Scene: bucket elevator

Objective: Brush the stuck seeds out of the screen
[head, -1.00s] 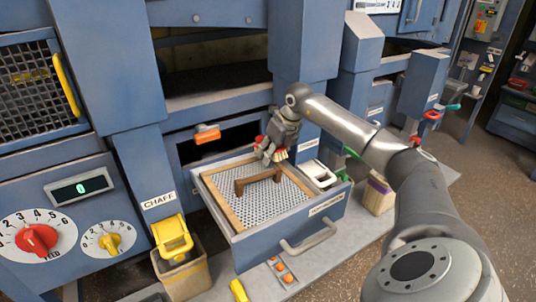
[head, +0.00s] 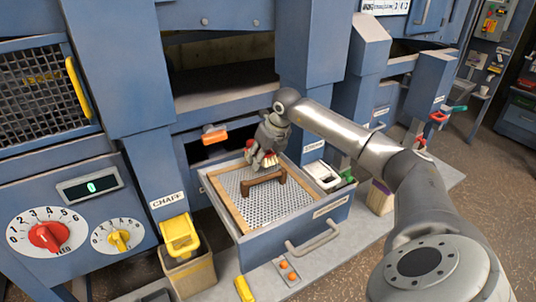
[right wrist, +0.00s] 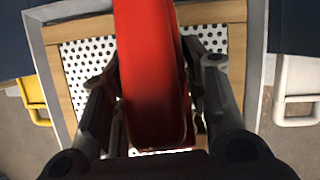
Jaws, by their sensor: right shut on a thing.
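The screen (head: 285,201) is a perforated metal sheet in a wooden frame, set in an open blue drawer (head: 290,230). A brown wooden handle (head: 264,182) spans part of it. My right gripper (head: 262,153) is shut on a red brush with pale bristles (head: 265,161) and holds it over the back part of the screen. In the right wrist view the brush's red body (right wrist: 152,75) lies between the fingers and covers the middle of the screen (right wrist: 88,62). I cannot tell whether bristles touch the screen, and no stuck seeds can be made out. My left gripper is out of view.
An orange handle (head: 214,134) sticks out above the drawer's back left. Blue machine posts rise close behind my right gripper.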

